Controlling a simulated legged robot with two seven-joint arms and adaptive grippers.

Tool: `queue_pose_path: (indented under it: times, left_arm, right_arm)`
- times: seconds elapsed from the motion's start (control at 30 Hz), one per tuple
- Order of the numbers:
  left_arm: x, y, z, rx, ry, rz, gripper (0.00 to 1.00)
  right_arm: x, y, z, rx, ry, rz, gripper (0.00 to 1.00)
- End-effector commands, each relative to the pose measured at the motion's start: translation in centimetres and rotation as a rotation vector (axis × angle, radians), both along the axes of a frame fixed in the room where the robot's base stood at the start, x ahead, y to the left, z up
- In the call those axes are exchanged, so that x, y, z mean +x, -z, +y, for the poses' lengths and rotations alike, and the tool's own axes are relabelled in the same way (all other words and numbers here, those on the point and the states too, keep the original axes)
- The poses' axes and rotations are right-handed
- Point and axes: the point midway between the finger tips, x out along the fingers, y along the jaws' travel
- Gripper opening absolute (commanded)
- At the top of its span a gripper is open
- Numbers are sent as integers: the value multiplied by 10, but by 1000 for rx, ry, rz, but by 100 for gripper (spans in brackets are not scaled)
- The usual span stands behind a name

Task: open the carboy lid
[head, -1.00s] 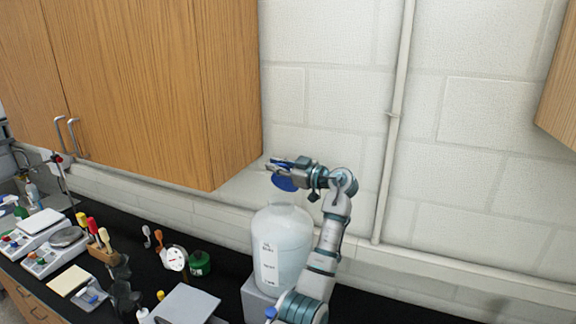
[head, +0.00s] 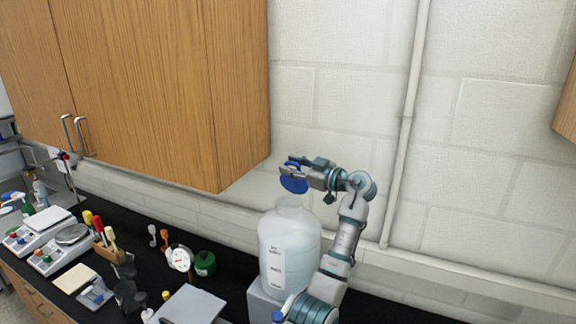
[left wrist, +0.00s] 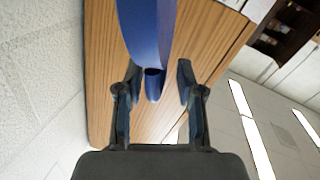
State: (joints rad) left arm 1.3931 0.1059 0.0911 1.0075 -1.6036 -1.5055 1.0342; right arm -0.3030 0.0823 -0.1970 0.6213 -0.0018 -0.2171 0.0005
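The carboy (head: 290,248) is a large translucent white bottle with a printed label, upright on a grey block on the black bench. Its blue lid (head: 294,184) is tilted up above the bottle's neck, clear of the mouth. My left gripper (head: 287,170) is at the lid, above the carboy. In the left wrist view the lid (left wrist: 147,28) shows nearly edge-on. A small blue part of it lies between the two fingers (left wrist: 158,82), with a clear gap at the right finger, so the gripper looks open. My right gripper is out of view.
A wooden wall cabinet (head: 150,90) hangs to the left, close to my gripper. A vertical pipe (head: 405,130) runs down the wall to the right. Scales (head: 60,245), a green container (head: 205,264) and a grey plate (head: 192,304) stand on the bench to the left.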

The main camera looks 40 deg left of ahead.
Motion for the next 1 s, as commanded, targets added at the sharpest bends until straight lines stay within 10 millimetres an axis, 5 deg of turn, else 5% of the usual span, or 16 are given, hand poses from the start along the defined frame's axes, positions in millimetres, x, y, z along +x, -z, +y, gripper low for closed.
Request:
queue_pose_path:
  times: [0.43,1.0]
  left_arm:
    - [11,1,-92,2,1,1,37]
    - [12,1,-103,1,0,1,37]
  right_arm:
    - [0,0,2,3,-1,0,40]
    - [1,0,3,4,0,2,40]
